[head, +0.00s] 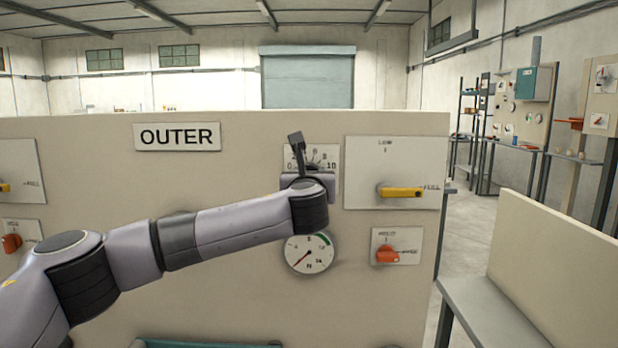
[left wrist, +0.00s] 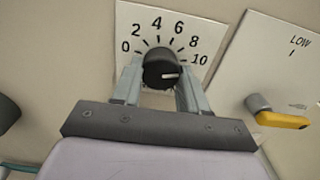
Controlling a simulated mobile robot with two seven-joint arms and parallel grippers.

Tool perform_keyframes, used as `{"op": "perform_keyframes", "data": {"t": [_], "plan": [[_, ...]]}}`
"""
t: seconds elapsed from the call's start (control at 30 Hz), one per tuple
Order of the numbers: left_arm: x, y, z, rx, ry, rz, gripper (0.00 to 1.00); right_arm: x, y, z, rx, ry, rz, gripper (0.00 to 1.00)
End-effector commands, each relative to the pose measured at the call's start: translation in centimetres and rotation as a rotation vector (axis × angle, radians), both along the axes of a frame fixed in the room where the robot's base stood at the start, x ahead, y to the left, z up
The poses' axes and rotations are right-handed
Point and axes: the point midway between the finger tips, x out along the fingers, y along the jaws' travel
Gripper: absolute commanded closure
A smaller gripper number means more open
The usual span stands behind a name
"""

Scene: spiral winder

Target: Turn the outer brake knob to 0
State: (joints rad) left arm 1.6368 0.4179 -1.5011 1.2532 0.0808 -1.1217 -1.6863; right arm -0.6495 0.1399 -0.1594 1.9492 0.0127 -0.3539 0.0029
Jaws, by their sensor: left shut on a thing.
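The outer brake knob (left wrist: 160,70) is black and round with a white pointer line. It sits on a white dial plate (left wrist: 148,24) marked 0 to 10. The pointer line faces right, toward the 10 end of the scale. My left gripper (left wrist: 161,78) is shut on the knob, one finger on each side. In the head view the dial plate (head: 328,160) is partly covered by my left gripper (head: 308,183), which hides most of the knob. The panel carries a sign reading OUTER (head: 177,137). My right gripper is not in view.
Right of the dial is a plate with a yellow lever (head: 402,192), with a red-orange switch (head: 387,256) below it. A round gauge (head: 309,254) sits just under my wrist. A grey bench (head: 510,318) stands at the right.

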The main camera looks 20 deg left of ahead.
Motion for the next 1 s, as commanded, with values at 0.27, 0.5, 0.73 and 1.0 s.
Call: {"op": "perform_keyframes", "data": {"t": [0.27,0.5,0.73,1.0], "plan": [[0.0,0.0,-0.1,-0.098,-0.026,0.001,0.87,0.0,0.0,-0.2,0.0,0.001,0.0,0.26],[0.0,-0.1,-0.2,-0.284,-0.079,0.001,0.87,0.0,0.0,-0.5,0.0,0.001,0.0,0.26],[0.0,-0.1,-0.2,-0.495,-0.139,0.002,0.87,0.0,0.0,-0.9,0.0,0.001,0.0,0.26],[0.0,-0.2,-0.2,-0.743,-0.21,0.001,0.87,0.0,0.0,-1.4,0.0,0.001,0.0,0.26]]}}
